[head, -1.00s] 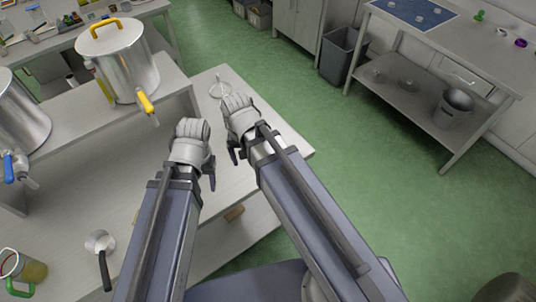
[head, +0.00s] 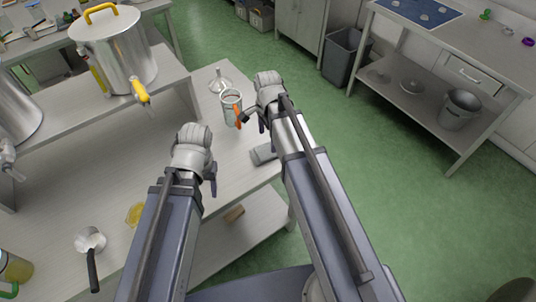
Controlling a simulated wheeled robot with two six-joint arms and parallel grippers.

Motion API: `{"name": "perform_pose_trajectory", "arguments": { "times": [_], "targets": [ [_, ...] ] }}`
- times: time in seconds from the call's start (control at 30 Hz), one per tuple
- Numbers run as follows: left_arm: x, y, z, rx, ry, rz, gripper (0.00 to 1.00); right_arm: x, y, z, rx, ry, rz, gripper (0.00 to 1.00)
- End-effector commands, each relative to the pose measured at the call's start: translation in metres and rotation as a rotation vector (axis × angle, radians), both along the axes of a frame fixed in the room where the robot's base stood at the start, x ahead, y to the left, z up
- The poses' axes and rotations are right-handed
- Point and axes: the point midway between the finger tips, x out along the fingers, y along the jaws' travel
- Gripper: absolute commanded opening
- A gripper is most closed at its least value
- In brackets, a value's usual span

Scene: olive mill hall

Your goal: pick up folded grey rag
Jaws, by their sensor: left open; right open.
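A folded grey rag (head: 263,154) lies on the pale table top near its right edge, partly hidden by my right forearm. My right gripper (head: 258,118) is open, above the table just beyond the rag in the picture and apart from it. My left gripper (head: 212,172) is open and empty over the middle of the table, to the left of the rag. The wrists hide part of both grippers.
A steel pot (head: 115,55) stands on the raised shelf. A small saucepan (head: 90,242) and a yellow dish (head: 134,215) are at left.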

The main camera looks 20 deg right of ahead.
Motion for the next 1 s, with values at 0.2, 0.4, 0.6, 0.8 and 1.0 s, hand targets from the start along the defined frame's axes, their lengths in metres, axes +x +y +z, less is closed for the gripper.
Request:
{"name": "perform_pose_trajectory", "arguments": {
  "times": [0.2, 0.4, 0.6, 0.8, 1.0],
  "targets": [
    [0.000, 0.000, -0.010, 0.000, 0.000, 0.000, 0.57, 0.000, 0.000, -0.009, 0.000, 0.000, 0.001, 1.00],
    [0.000, 0.000, -0.019, 0.000, 0.000, 0.000, 0.57, 0.000, 0.000, -0.019, 0.000, 0.000, 0.002, 1.00],
    [0.000, 0.000, -0.042, 0.000, 0.000, 0.000, 0.57, 0.000, -0.002, -0.042, 0.000, 0.000, 0.002, 1.00],
    [0.000, 0.000, -0.062, 0.000, 0.000, 0.000, 0.57, 0.000, -0.002, -0.062, 0.000, 0.000, 0.002, 1.00],
    [0.000, 0.000, -0.061, 0.000, 0.000, 0.000, 0.57, 0.000, -0.002, -0.061, 0.000, 0.000, 0.002, 1.00]
  ]
}}
